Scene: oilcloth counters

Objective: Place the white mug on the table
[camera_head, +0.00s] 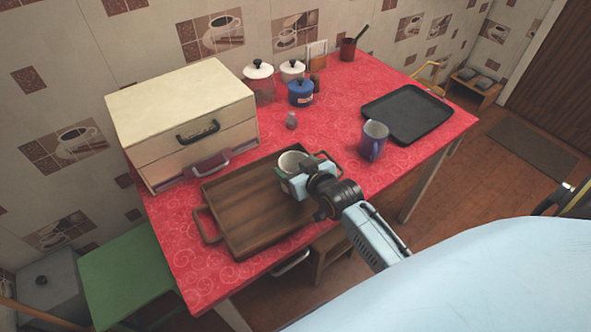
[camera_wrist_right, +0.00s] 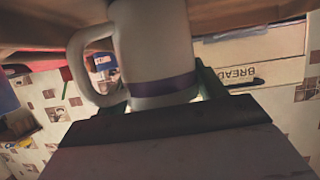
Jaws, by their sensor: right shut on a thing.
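The white mug (camera_head: 291,160) is at the right end of the wooden tray (camera_head: 245,209) on the red table (camera_head: 190,268). It looks upright, with its open top facing up. My right gripper (camera_head: 297,178) is shut on it. In the right wrist view the white mug (camera_wrist_right: 155,50) fills the upper middle, with a purple band and its handle to the left; that view is upside down. I cannot tell whether the mug's base touches the tray. My gripper hides part of the mug in the head view. My left gripper is not in view.
A purple-blue mug (camera_head: 373,140) and a black tray (camera_head: 407,112) stand to the right. A bread box (camera_head: 180,109) is at the back left. Red cloth is bare between the pots and the purple-blue mug.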

